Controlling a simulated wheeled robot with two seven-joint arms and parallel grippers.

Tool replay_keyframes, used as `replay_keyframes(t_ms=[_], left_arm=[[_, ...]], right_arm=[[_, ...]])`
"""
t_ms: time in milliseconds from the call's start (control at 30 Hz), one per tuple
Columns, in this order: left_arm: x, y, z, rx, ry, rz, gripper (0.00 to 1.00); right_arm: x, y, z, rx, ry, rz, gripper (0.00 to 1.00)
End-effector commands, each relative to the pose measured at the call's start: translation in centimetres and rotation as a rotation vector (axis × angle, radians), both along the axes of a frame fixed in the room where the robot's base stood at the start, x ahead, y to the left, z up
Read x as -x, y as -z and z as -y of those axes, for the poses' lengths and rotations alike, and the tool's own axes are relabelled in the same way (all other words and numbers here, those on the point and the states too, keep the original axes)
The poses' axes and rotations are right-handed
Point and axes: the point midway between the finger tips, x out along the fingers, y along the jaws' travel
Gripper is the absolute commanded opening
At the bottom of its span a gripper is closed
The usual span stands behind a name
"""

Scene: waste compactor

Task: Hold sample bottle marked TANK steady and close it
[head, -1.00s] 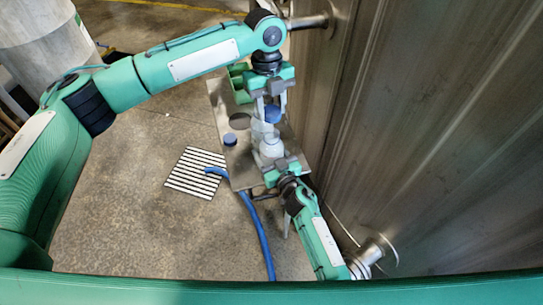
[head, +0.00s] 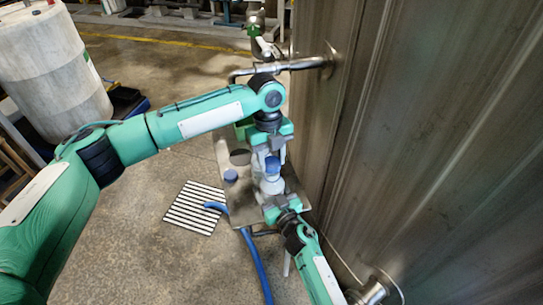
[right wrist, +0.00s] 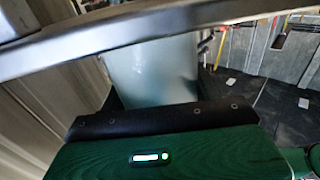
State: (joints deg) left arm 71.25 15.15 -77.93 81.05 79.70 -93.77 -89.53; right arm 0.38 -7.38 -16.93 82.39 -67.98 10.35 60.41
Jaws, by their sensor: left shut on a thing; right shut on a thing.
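A pale, translucent sample bottle (head: 271,185) stands over the small metal shelf in the head view. My right gripper (head: 274,199) is shut on it from the near side. The bottle also shows large and blurred in the right wrist view (right wrist: 155,70). My left gripper (head: 271,158) is above the bottle, pointing down, shut on a blue cap (head: 272,165). The cap is at the bottle's mouth; I cannot tell whether it touches or is seated. No TANK marking is readable on the bottle.
A second blue cap (head: 230,175) is on the shelf (head: 241,200) at left, by a round dark opening (head: 240,157). A tall metal wall (head: 430,140) stands close on the right. A blue hose (head: 254,262) and a striped floor grate (head: 194,207) lie at lower left.

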Motion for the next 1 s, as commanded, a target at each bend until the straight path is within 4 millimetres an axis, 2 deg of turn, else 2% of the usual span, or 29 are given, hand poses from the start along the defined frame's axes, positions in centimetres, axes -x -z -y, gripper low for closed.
replay_keyframes(t_ms=[233, 567, 1000], left_arm=[[0.0, 0.1, 0.0, 0.000, 0.000, 0.000, 0.21], [0.0, 1.7, 0.0, 0.002, 0.002, 0.000, 0.21], [0.0, 1.7, 0.0, 0.001, 0.002, 0.001, 0.21]], right_arm=[[0.0, 0.0, 0.0, 0.000, 0.000, -0.001, 0.23], [0.0, 0.0, 0.0, 0.000, 0.000, -0.001, 0.23], [0.0, 0.0, 0.0, 0.000, 0.000, -0.001, 0.23]])
